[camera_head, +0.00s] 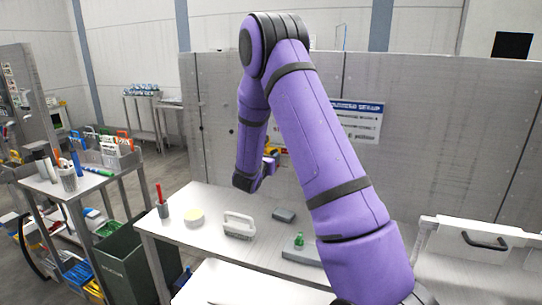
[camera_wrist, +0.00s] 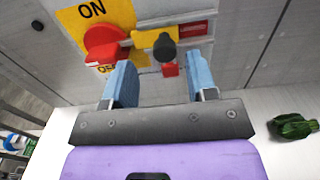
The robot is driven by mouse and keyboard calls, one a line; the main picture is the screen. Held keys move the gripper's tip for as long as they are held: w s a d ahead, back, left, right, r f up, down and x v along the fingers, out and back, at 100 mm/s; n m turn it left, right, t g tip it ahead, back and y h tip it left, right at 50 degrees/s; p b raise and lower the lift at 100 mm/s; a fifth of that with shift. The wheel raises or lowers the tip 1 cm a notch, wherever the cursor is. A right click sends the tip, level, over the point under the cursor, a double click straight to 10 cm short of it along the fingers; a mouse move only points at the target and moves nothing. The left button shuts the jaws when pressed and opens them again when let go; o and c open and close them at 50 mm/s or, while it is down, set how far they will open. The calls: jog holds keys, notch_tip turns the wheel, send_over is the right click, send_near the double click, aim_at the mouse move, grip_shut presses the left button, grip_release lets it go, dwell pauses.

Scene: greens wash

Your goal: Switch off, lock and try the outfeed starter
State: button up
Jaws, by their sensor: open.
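In the wrist view, a yellow plate (camera_wrist: 72,17) marked ON carries a round red switch (camera_wrist: 104,42); a partly covered OFF marking shows below it. A yellow piece (camera_wrist: 146,39) reaches right from the switch. In the head view, my gripper (camera_head: 268,172) is close to the wall panel, and the starter is mostly hidden by my arm. I cannot tell whether the fingers touch anything.
A green item (camera_head: 299,240) lies nearer. A cart (camera_head: 50,190) stands left.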

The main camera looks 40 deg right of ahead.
jog(key=v, duration=0.7)
jog(key=shift+a, duration=0.25)
jog(key=shift+s, duration=0.1)
jog(key=s+a+r+m+g+y, duration=0.1)
jog(key=s+r+m+g+y, duration=0.1)
jog(key=s+r+m+g, duration=0.6)
jog(key=s+a+r+m+g+y, duration=0.1)
jog(key=s+r+m, duration=0.5)
jog(key=s, duration=0.5)
jog(key=s+a+r+m+t+y, duration=0.2)
jog(key=s+a+m+y, duration=0.3)
jog(key=s+a, duration=0.3)
jog(key=s+a+r+m+t+y, duration=0.2)
jog(key=s+a+m+y, duration=0.3)
jog(key=a, duration=0.5)
jog(key=s+t+y, duration=0.1)
jog(key=s+y, duration=0.1)
jog(key=s, duration=0.1)
jog(key=shift+a+f, duration=0.1)
grip_shut()
